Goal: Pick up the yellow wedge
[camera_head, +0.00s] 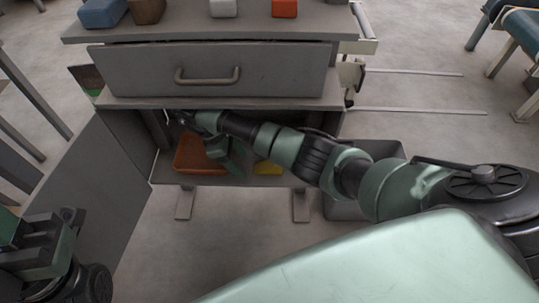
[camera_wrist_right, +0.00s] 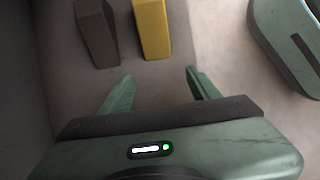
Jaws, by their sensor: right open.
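The yellow wedge (camera_wrist_right: 152,28) shows in the right wrist view at the top, as a long yellow block. My right gripper (camera_wrist_right: 160,76) is open and empty, with the wedge ahead of its fingertips and a gap between them. In the head view my right arm reaches across into the cabinet's open lower compartment, and the right gripper (camera_head: 186,119) is partly in shadow there. A yellow patch (camera_head: 266,167) shows below that arm; I cannot tell whether it is the same wedge. My left arm's end is at the bottom left, its fingers unclear.
A dark brown block (camera_wrist_right: 97,35) stands close to the left of the wedge. An orange tray (camera_head: 198,155) lies on the compartment floor. The closed drawer (camera_head: 207,69) is above, and the cabinet door (camera_head: 85,200) stands open at left. A grey bin (camera_head: 343,208) is right of the compartment.

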